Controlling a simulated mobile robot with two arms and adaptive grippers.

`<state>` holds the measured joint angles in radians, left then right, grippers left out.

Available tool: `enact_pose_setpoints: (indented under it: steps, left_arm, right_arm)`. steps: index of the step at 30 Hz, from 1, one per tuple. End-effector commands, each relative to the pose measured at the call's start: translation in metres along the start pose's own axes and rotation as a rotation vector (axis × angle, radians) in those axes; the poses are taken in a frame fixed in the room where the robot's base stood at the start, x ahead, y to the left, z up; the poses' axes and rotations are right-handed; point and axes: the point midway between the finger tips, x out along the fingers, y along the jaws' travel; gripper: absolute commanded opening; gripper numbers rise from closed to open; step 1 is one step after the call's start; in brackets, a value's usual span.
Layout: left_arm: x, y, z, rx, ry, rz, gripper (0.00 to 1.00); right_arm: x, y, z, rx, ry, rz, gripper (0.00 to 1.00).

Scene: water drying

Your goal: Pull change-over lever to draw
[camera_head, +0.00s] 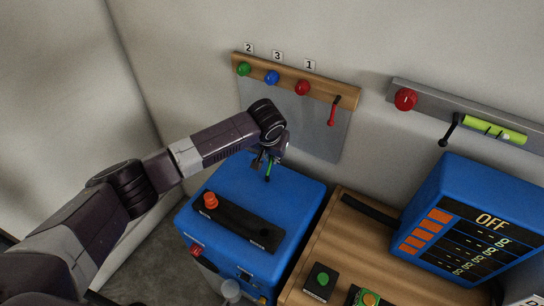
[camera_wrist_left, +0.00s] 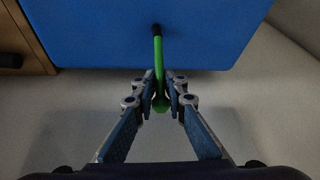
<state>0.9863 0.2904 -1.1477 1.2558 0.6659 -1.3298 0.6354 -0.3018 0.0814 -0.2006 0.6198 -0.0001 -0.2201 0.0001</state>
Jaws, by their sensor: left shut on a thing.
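A green lever (camera_wrist_left: 157,60) sticks out from the blue machine in the left wrist view, with a black root at the blue face. In the head view it shows as a short green piece (camera_head: 268,171) at the back of the blue machine (camera_head: 300,195). My left gripper (camera_wrist_left: 161,92) has its two fingertips closed around the free end of the green lever. In the head view the left gripper (camera_head: 264,163) is partly hidden by its own wrist. My right gripper is not in view.
A wooden board (camera_head: 345,101) with coloured knobs and a red lever (camera_head: 332,112) is on the wall behind. An orange knob (camera_head: 210,200) stands on the machine's black plate. A blue display box (camera_head: 455,215) reading OFF stands right, near a wooden table (camera_head: 330,245).

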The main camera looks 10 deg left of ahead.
Motion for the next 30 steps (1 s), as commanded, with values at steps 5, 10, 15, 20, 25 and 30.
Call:
enact_pose_setpoints:
  steps: [5,10,15,20,25,30]
  left_arm:
    - [-0.002,0.000,0.001,-0.003,0.013,0.003,0.00]
    - [-0.005,-0.001,0.005,-0.012,0.070,0.011,0.00]
    - [-0.009,-0.003,0.011,-0.028,0.176,0.026,0.00]
    - [-0.011,-0.004,0.019,-0.048,0.297,0.041,0.00]
    - [-0.012,-0.005,0.025,-0.067,0.418,0.056,0.00]
    - [-0.015,-0.006,0.030,-0.082,0.514,0.067,0.00]
  right_arm:
    - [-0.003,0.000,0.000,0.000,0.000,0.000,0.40]
    - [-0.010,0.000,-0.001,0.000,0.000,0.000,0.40]
    - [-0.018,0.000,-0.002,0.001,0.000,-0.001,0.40]
    - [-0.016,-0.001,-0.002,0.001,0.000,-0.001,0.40]
    - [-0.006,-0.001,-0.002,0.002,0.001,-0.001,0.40]
    - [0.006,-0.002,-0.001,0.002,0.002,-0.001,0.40]
